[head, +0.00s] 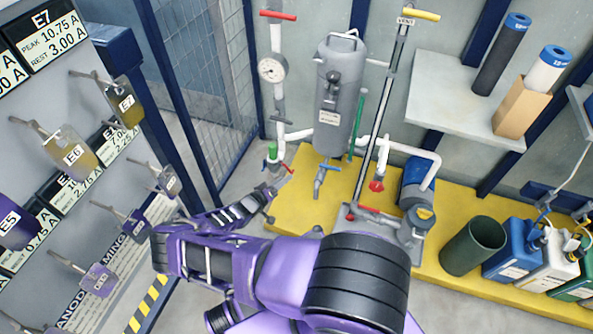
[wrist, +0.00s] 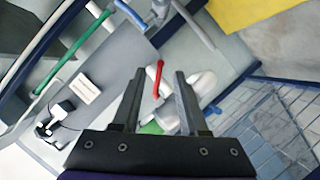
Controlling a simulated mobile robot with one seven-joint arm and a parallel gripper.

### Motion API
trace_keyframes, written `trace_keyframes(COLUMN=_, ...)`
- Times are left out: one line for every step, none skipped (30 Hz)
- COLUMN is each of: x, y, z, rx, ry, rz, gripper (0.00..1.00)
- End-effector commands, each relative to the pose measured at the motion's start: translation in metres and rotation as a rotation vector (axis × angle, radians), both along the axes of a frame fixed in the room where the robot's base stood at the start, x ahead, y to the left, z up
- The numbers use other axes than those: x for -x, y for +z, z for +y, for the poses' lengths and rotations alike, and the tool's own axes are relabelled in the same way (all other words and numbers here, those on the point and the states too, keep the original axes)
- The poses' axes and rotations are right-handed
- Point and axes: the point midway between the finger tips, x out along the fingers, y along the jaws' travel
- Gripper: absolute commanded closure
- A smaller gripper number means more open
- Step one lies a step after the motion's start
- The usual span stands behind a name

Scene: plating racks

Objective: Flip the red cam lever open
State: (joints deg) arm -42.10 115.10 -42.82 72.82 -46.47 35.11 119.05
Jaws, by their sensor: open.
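A small red lever (head: 287,169) sits beside a green fitting (head: 272,151) at the lower end of the white pipework, left of the grey tank. In the wrist view the red lever (wrist: 158,79) shows as a thin bar between my fingers, near their tips, with the white pipe (wrist: 195,88) behind and green (wrist: 152,128) partly hidden below. My gripper (wrist: 160,74) is open, with one finger on either side of the lever in the picture. No contact is visible. In the head view my gripper (head: 270,192) is just below the fitting, small and partly merged with the arm.
The grey tank (head: 341,95) stands right of the fitting on a yellow platform (head: 305,205). A blue-handled valve (head: 322,168) hangs beneath it. Other red handles include one on the upper pipe (head: 278,15). A tagged rack panel (head: 75,215) is at left, with mesh fencing (head: 205,85) behind.

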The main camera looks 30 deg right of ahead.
Motion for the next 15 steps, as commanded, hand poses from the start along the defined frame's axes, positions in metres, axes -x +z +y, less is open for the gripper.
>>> trace_keyframes(x=-0.004, y=-0.006, z=-0.012, rx=0.000, ry=-0.004, rz=0.001, gripper=0.57)
trace_keyframes(x=-0.006, y=-0.008, z=-0.018, rx=-0.001, ry=-0.004, rz=0.000, gripper=0.57)
trace_keyframes(x=-0.010, y=-0.011, z=-0.025, rx=-0.001, ry=-0.004, rz=-0.001, gripper=0.57)
trace_keyframes(x=-0.013, y=-0.012, z=-0.031, rx=0.000, ry=-0.003, rz=0.000, gripper=0.57)
trace_keyframes(x=-0.015, y=-0.014, z=-0.036, rx=0.000, ry=-0.003, rz=0.001, gripper=0.57)
trace_keyframes(x=-0.018, y=-0.017, z=-0.043, rx=-0.002, ry=-0.004, rz=0.001, gripper=0.57)
trace_keyframes(x=-0.020, y=-0.019, z=-0.048, rx=-0.002, ry=-0.004, rz=0.001, gripper=0.57)
trace_keyframes(x=-0.023, y=-0.020, z=-0.053, rx=-0.001, ry=-0.003, rz=0.001, gripper=0.57)
trace_keyframes(x=-0.026, y=-0.021, z=-0.058, rx=-0.001, ry=-0.001, rz=0.001, gripper=0.57)
trace_keyframes(x=-0.027, y=-0.022, z=-0.062, rx=-0.001, ry=-0.003, rz=0.000, gripper=0.57)
trace_keyframes(x=-0.029, y=-0.024, z=-0.065, rx=-0.001, ry=-0.003, rz=0.000, gripper=0.57)
trace_keyframes(x=-0.031, y=-0.025, z=-0.069, rx=-0.002, ry=-0.002, rz=0.001, gripper=0.57)
trace_keyframes(x=-0.033, y=-0.025, z=-0.072, rx=-0.002, ry=-0.002, rz=0.001, gripper=0.57)
trace_keyframes(x=-0.034, y=-0.026, z=-0.074, rx=-0.001, ry=-0.001, rz=0.001, gripper=0.57)
trace_keyframes(x=-0.035, y=-0.026, z=-0.076, rx=0.000, ry=0.000, rz=0.001, gripper=0.57)
